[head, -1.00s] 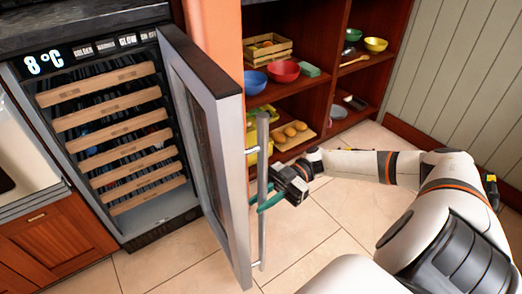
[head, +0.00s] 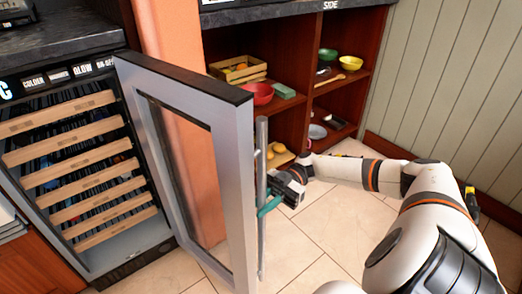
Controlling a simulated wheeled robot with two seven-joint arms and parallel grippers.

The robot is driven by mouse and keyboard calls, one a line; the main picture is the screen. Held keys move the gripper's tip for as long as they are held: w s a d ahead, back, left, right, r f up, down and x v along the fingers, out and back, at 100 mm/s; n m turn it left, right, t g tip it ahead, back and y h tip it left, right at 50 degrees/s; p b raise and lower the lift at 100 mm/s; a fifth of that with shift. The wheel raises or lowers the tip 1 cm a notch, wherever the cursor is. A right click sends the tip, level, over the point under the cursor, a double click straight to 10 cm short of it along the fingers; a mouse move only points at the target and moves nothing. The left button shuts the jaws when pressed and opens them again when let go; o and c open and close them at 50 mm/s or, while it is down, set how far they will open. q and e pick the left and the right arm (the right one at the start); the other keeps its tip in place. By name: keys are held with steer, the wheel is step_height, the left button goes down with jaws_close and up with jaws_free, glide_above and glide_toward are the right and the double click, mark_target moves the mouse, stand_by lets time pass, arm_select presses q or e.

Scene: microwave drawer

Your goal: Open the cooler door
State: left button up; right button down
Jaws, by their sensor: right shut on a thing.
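The cooler (head: 20,120) stands at the left with several wooden-fronted racks (head: 75,165) showing inside. Its glass door (head: 238,150) with a grey frame stands wide open, swung out toward the right. A long upright metal handle (head: 262,160) runs along the door's outer face near its free edge. My right gripper (head: 268,205) is shut on the handle at about its lower middle, with its teal fingers around the bar. My left gripper is not in view.
An open wooden shelf unit (head: 300,90) with bowls, a crate (head: 238,70) and food stands behind the door. An orange wall (head: 168,40) separates it from the cooler. Tiled floor (head: 320,225) is clear around my right arm.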

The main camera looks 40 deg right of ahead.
steer(key=c, duration=1.3)
jaws_free()
steer(key=shift+w+d, duration=0.2)
steer(key=shift+d, duration=5.85)
steer(key=shift+s, duration=0.1)
